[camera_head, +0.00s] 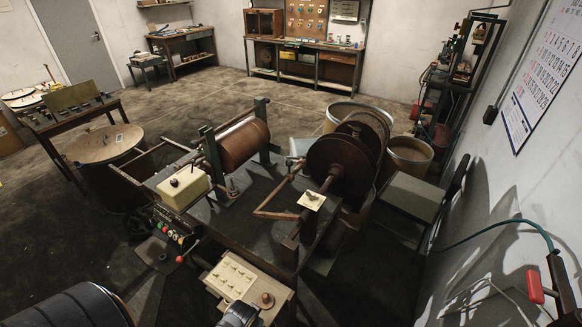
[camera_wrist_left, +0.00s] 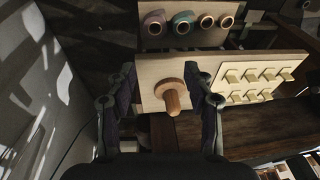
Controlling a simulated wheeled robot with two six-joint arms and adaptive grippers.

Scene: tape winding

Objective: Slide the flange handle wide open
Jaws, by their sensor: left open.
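A round wooden knob with a short peg (camera_wrist_left: 172,98), which looks like the flange handle, stands on a pale panel (camera_wrist_left: 150,72) in the left wrist view. In the head view the knob (camera_head: 266,299) is at the right end of the switch box. My left gripper (camera_wrist_left: 165,105) is open, with one dark finger on each side of the knob. I see no clear contact between the fingers and the knob. In the head view only a grey part near the bottom edge may be my left gripper. My right gripper is not in view.
A plate of pale switches (camera_head: 232,276) adjoins the knob; it also shows in the left wrist view (camera_wrist_left: 255,80). Several coloured rings on a panel (camera_wrist_left: 185,38) lie above the knob there. Dark flange discs (camera_head: 340,165) and a copper-brown roll (camera_head: 243,143) stand on the machine.

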